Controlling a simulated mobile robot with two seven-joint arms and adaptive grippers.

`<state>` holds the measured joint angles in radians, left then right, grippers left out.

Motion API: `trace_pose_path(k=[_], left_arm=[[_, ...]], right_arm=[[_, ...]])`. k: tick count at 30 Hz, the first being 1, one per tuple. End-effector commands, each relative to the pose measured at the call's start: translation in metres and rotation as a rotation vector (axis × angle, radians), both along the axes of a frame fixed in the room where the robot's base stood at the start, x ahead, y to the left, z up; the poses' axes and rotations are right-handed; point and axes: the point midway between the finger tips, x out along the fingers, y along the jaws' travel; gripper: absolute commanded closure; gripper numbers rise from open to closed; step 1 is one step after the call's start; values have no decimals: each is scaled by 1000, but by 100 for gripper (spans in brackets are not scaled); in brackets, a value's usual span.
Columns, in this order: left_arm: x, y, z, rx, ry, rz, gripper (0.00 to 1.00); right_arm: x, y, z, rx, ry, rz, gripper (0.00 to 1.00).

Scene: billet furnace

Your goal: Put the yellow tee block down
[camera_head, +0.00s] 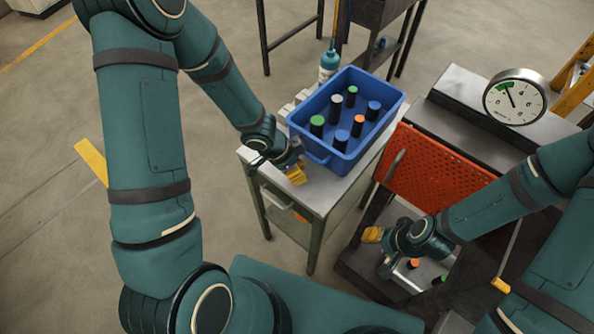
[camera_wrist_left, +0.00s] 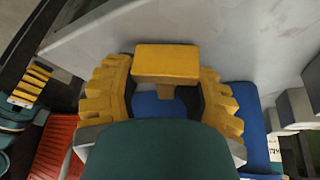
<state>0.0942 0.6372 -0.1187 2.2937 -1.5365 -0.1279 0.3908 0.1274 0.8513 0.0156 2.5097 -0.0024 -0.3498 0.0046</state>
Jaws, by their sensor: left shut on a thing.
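The yellow tee block (camera_wrist_left: 167,62) shows in the left wrist view as a flat yellow bar with a short stem, between the toothed yellow fingers of my left gripper (camera_wrist_left: 166,100). The gripper is shut on it. In the head view my left gripper (camera_head: 296,174) is over the left part of the grey table (camera_head: 322,191), beside the blue crate. There the block cannot be told apart from the yellow fingers, and whether it touches the tabletop is unclear. My right gripper (camera_head: 374,240) is low at the right, by the furnace opening; its opening cannot be judged.
The blue crate (camera_head: 318,157) holds several dark cylinders with coloured tops. A teal-capped bottle (camera_head: 329,62) stands behind it. An orange perforated panel (camera_head: 432,170) and a round gauge (camera_head: 516,97) are at the right. Bare tabletop lies in front of the crate.

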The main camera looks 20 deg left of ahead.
Motion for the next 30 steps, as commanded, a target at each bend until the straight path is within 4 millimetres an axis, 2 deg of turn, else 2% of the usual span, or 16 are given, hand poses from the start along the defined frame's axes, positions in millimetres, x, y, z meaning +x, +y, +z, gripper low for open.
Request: trace_pose_path(k=[12, 13, 14, 25, 30], left_arm=[[2, -2, -5, 0, -1, 1, 98], [1, -2, -5, 0, 0, 1, 45], [1, -2, -5, 0, 0, 1, 35], [1, -2, -2, 1, -1, 0, 34], [-1, 2, 11, 0, 0, 2, 34]], right_arm=[[1, 0, -5, 0, -3, -1, 53], [1, 0, -5, 0, -3, -1, 53], [1, 0, -4, 0, -3, -1, 53], [1, 0, -2, 0, -3, -1, 53], [-1, 0, 11, 0, 2, 0, 53]])
